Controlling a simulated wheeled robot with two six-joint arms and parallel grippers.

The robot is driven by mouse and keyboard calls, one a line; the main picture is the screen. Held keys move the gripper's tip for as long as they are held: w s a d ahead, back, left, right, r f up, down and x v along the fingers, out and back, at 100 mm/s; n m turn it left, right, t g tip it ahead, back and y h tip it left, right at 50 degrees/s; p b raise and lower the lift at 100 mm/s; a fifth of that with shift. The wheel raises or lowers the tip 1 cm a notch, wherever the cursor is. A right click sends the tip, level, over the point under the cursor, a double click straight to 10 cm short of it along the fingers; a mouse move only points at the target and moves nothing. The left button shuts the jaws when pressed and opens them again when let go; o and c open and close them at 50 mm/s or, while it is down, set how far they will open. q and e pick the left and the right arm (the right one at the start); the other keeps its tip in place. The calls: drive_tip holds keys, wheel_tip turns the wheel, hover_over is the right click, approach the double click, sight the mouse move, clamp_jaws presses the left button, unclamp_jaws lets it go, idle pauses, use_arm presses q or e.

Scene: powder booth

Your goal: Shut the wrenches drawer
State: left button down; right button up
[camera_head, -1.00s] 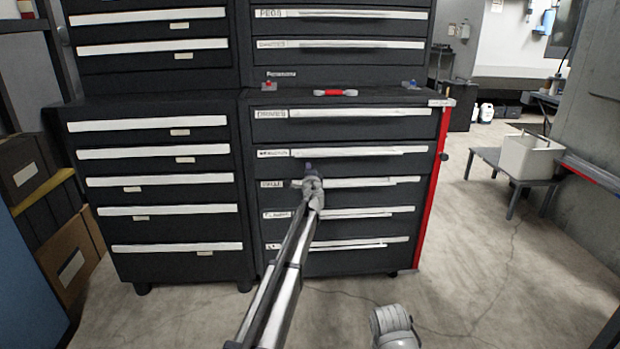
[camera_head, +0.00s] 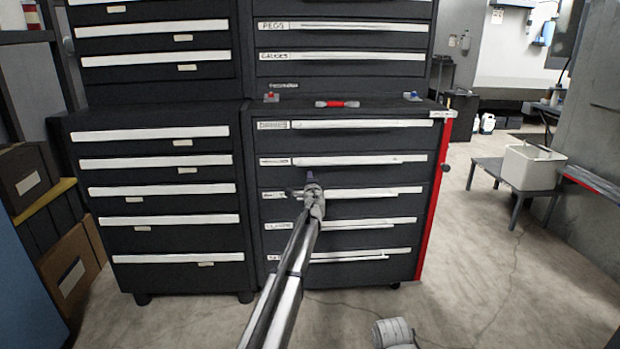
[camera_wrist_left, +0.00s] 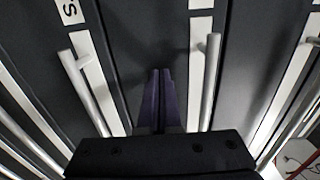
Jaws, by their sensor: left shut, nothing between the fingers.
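The drawers are in the dark right-hand cabinet (camera_head: 340,143) in the head view, with pale label strips and bar handles. The second drawer down (camera_head: 350,174) bears a label too blurred to read surely; it may be the wrenches one. No drawer stands far out, and I cannot tell whether one is slightly open. My left gripper (camera_head: 311,178) is shut and empty in front of the cabinet, between the second and third handles. In the left wrist view its dark purple fingers (camera_wrist_left: 158,98) point at a drawer front between two bar handles.
A red-handled tool (camera_head: 337,104) lies on the cabinet's ledge. A second drawer cabinet (camera_head: 160,145) stands close on the left. Cardboard boxes (camera_head: 75,260) are at far left. A low table (camera_head: 488,172) with a white bin (camera_head: 530,168) stands right.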

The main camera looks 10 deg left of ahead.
use_arm(q)
drive_tip(key=v, duration=1.4)
drive_tip(key=s+d+f+n+g, duration=0.3)
drive_tip(key=s+f+n+g, duration=0.3)
drive_tip(key=s, duration=0.6)
drive_tip(key=s+d+f+n+g, duration=0.2)
drive_tip(key=s+f+n+g, duration=0.15)
drive_tip(key=s+f, duration=0.7)
drive_tip(key=s+d+f+g+h, duration=0.1)
drive_tip(key=s+d+f+g, duration=0.2)
drive_tip(key=s, duration=0.6)
drive_tip(key=s+d+g+h, duration=0.2)
drive_tip(key=s+d, duration=0.3)
drive_tip(key=s, duration=0.5)
drive_tip(key=s+d+f+g+h, duration=0.1)
drive_tip(key=s+d+f+g, duration=0.2)
drive_tip(key=s, duration=0.6)
wheel_tip(320, 180, up, 38)
drive_tip(key=n+p, duration=0.1)
drive_tip(key=p, duration=3.5)
drive_tip(key=shift+w+d+f+p, duration=0.2)
drive_tip(key=shift+w+d+p, duration=0.2)
drive_tip(key=shift+d, duration=0.1)
